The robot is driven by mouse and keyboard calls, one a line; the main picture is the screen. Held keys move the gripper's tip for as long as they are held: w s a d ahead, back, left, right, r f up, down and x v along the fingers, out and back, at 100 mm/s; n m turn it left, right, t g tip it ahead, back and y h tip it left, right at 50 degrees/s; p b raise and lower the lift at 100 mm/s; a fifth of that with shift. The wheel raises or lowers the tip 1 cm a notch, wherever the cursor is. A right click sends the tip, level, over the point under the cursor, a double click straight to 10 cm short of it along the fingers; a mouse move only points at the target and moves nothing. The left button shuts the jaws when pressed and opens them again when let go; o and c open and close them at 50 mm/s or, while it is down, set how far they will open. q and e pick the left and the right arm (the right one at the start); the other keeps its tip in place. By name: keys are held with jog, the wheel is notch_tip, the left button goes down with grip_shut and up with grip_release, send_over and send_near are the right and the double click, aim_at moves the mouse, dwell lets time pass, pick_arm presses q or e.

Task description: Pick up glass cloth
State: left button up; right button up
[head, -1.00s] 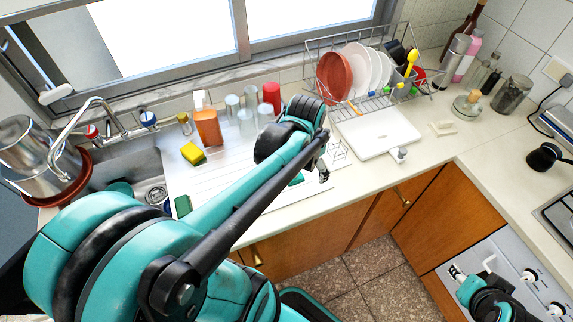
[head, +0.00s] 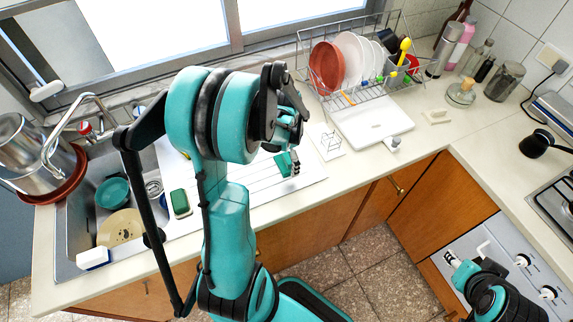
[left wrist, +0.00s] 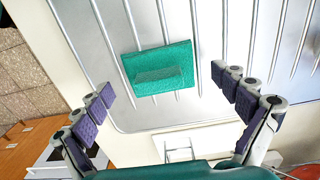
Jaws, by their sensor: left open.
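The glass cloth, a small green folded cloth (left wrist: 158,70), lies flat on the ribbed metal drainboard in the left wrist view. In the head view a green patch that looks like it (head: 283,162) shows beside my left gripper, partly hidden. My left gripper (left wrist: 165,84) is open and empty, its fingers on either side of the cloth in the picture and apart from it. In the head view the left gripper (head: 292,150) hangs over the drainboard. My right gripper (head: 458,262) is small at the lower right, by the oven front, far from the cloth.
A small wire stand (head: 330,146) is just right of the cloth. A white board (head: 373,122) and dish rack (head: 350,92) stand behind it. The sink holds a teal bowl (head: 112,192) and beige plate (head: 122,228). A green sponge (head: 180,203) lies at the drainboard's left.

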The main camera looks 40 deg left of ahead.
pick_arm(q)
jog(key=shift+f, duration=0.25)
jog(key=c, duration=1.3)
jog(key=shift+s+d, duration=0.1)
jog(key=shift+c, duration=0.7)
jog(key=shift+c, duration=0.6)
jog(key=shift+r, duration=0.1)
jog(key=shift+r, duration=0.45)
grip_shut()
jog(key=r, duration=0.1)
jog(key=r+p, duration=0.1)
jog(key=w+r, duration=0.1)
jog(key=r, duration=0.1)
jog(key=shift+w+d+p, duration=0.1)
jog(key=shift+d+p, duration=0.2)
jog(key=shift+p, duration=0.1)
jog(key=w+d+r+p, duration=0.1)
jog(key=w+d+r, duration=0.5)
jog(key=w, duration=0.2)
jog(key=shift+d+p, duration=0.35)
jog(key=shift+p, duration=0.05)
